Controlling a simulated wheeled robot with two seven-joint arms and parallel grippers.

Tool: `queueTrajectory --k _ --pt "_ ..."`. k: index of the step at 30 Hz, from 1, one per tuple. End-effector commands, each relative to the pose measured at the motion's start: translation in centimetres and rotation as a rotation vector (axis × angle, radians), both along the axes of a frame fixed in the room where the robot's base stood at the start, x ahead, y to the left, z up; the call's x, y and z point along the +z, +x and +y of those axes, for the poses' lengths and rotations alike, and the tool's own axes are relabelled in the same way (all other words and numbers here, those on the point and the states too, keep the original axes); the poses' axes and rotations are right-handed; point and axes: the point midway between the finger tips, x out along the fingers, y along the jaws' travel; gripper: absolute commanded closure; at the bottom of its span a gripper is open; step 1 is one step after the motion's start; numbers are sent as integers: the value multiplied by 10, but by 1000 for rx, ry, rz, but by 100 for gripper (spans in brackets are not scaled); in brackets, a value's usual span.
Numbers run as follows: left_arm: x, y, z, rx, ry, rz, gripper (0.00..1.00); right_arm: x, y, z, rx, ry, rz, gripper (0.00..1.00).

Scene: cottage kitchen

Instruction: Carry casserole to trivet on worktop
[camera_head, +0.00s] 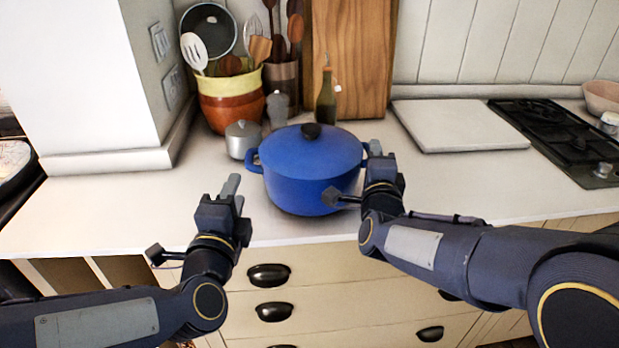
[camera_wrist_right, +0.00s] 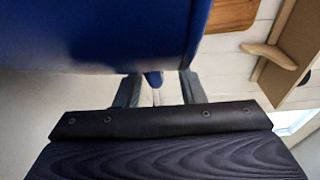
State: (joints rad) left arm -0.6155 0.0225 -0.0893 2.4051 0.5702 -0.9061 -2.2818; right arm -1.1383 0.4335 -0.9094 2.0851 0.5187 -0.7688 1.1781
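A blue lidded casserole (camera_head: 308,172) with a dark knob stands upright on the white worktop (camera_head: 120,211), near its front edge. My right gripper (camera_head: 376,150) is at its right handle. In the right wrist view the two fingers of this gripper (camera_wrist_right: 160,88) are apart, with the blue handle (camera_wrist_right: 153,78) showing between their tips and no clear grip. My left gripper (camera_head: 232,186) is in front of and left of the left handle (camera_head: 253,159), apart from it. Its finger gap is not clear. A pale square slab (camera_head: 457,126) lies right of the casserole; I cannot tell whether it is the trivet.
A small metal pot (camera_head: 242,139), a grey mill (camera_head: 278,108) and a green bottle (camera_head: 326,100) stand close behind the casserole. A utensil crock (camera_head: 230,103) and wooden board (camera_head: 352,60) are at the back. A black hob (camera_head: 560,138) is at right. Worktop at left is clear.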

Motion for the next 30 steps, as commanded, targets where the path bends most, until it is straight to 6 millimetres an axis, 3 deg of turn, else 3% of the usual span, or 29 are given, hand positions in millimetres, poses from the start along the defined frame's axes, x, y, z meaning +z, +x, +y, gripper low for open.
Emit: queueTrajectory --k 7,21,30 --pt "0 -12 1 0 1 0 65 1 -10 1 2 3 -1 64" --pt "-1 -12 1 1 1 1 65 0 -101 10 4 5 0 64" --pt "-1 -12 1 1 1 1 65 0 -120 11 0 0 0 64"
